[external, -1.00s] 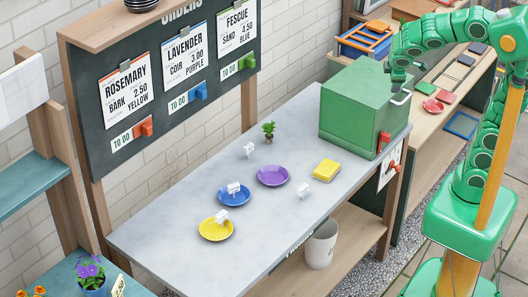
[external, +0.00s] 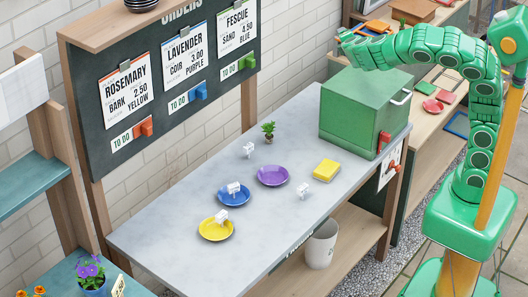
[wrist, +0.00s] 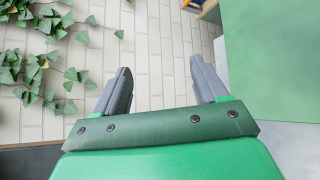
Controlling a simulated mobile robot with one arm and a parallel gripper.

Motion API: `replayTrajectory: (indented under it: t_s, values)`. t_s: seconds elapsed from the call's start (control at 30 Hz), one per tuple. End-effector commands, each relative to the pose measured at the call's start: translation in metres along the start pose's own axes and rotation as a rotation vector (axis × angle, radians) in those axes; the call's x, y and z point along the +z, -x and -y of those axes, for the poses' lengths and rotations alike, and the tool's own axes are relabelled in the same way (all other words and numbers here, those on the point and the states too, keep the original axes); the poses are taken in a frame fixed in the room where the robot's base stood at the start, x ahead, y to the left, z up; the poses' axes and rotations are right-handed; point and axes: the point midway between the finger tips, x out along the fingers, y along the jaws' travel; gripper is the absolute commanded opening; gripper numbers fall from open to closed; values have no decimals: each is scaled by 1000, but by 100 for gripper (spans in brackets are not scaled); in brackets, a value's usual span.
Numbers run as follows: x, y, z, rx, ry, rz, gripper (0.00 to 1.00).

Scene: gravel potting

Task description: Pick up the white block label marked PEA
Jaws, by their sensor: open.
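Several small white block labels show in the external view, and their lettering is too small to read. One white block (external: 249,149) is on the grey table near a small plant, and another white block (external: 303,190) is on the table right of the purple saucer. A third white block (external: 234,188) sits on the blue saucer (external: 236,202), and one more white block (external: 221,215) sits on the yellow saucer (external: 214,234). My gripper (external: 346,36) is high above and behind the green box, far from the blocks. In the wrist view its fingers (wrist: 161,70) are apart and empty.
The green box (external: 357,115) stands at the table's right end and fills the right of the wrist view. The table's left part is clear.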

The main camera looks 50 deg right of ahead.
Motion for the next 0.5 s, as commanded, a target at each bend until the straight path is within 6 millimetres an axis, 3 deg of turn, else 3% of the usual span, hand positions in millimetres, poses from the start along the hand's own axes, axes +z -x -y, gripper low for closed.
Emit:
replayTrajectory:
  t_s: [0.2,0.37,0.5]
  values:
    - [-68,-13,-27,190,219,-21,72]
    - [-128,-17,-30,310,391,-64,72]
    - [-189,-15,-21,407,551,-119,72]
